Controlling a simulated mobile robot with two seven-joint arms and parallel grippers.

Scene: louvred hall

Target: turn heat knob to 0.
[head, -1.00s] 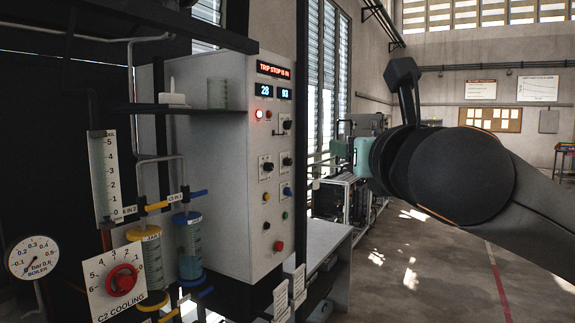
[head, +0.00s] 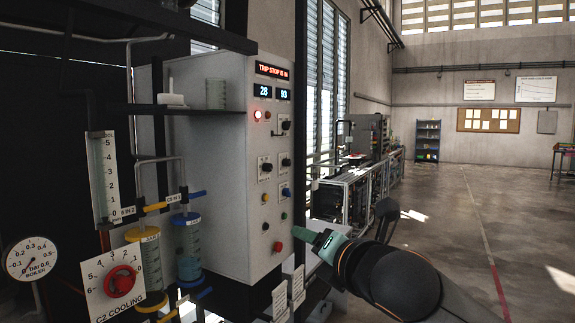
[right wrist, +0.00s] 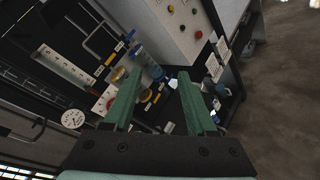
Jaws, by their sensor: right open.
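A pale control cabinet (head: 215,150) stands left of centre in the head view. Its narrow front panel (head: 272,140) carries black knobs at the upper right (head: 286,125), middle left (head: 265,168) and middle right (head: 286,161), and a blue knob (head: 287,192). Their labels are too small to read, so I cannot tell which is the heat knob. My right gripper (head: 310,240) is low and right of the panel in the head view, apart from the knobs. In the right wrist view its green fingers (right wrist: 157,90) are spread, with nothing between them. My left gripper is out of view.
The display (head: 273,71) reads "TRIP STOP IS IN", with 28 and 93 below. A red C2 COOLING knob (head: 120,281), a boiler gauge (head: 31,258) and banded cylinders (head: 188,248) stand left. Open floor (head: 450,220) lies right.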

